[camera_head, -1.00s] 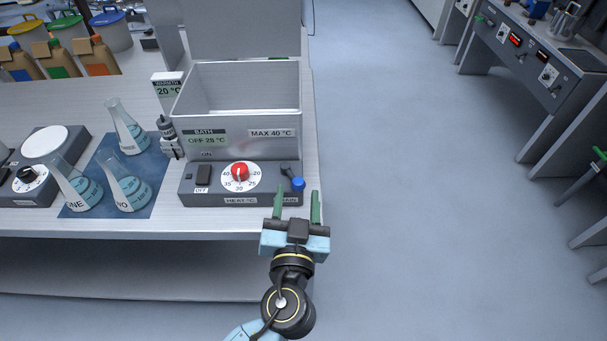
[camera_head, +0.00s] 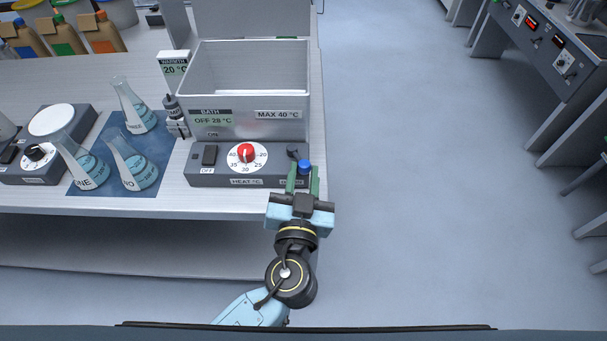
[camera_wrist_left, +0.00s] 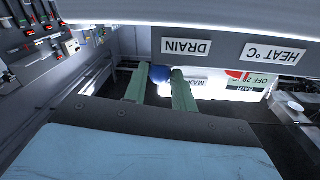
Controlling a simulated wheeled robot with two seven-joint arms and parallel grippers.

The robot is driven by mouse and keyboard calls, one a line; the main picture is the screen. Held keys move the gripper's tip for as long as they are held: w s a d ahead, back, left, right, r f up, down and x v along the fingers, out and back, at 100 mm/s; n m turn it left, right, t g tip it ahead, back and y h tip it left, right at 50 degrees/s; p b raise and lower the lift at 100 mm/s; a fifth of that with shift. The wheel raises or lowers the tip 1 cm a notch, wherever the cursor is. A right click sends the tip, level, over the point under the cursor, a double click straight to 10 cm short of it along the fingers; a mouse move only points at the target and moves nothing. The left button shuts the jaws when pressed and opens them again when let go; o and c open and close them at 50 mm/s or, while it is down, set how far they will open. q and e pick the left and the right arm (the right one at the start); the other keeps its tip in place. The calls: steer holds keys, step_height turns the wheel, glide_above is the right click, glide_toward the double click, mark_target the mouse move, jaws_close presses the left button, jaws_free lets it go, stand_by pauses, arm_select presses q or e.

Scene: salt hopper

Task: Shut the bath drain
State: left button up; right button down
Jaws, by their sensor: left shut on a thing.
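The bath (camera_head: 245,80) is an open grey-white box with a label reading OFF 28 °C. Its control base (camera_head: 215,177) has a black switch, a red-knobbed heat dial and, at the right end, a drain valve with a blue knob (camera_head: 304,166). My left gripper (camera_head: 303,180) reaches in from the front with its green fingers on either side of the blue knob, shut on it. In the left wrist view the blue knob (camera_wrist_left: 160,73) sits between the fingertips, beside the DRAIN label (camera_wrist_left: 186,47). My right gripper is not in view.
Flasks (camera_head: 133,168) stand on a blue mat left of the bath, with a stirrer (camera_head: 40,172) further left. The floor right of the bench is clear up to another bench (camera_head: 550,70).

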mark_target(282, 178)
arm_select(q)
steer(key=shift+a+f+m+h, duration=0.1)
steer(key=shift+a+m+h, duration=0.2)
steer(key=shift+m+h, duration=0.3)
steer(key=shift+a+m+h, duration=0.3)
steer(key=shift+m+h, duration=0.1)
steer(key=shift+h, duration=0.4)
steer(key=shift+s+a+m+g+h, duration=0.1)
steer(key=shift+a+m+g+h, duration=0.3)
steer(key=shift+h, duration=0.4)
steer(key=shift+a+m+g+h, duration=0.55)
steer(key=shift+m+h, duration=0.35)
steer(key=shift+h, duration=0.2)
steer(key=shift+a+m+g+h+p, duration=0.25)
steer(key=shift+m+g+h, duration=0.1)
steer(key=shift+h, duration=0.2)
steer(key=shift+a+m+g+h+p, duration=0.1)
steer(key=shift+a+m+g+h, duration=0.2)
steer(key=shift+h, duration=0.25)
steer(key=o, duration=1)
steer(key=shift+d, duration=0.1)
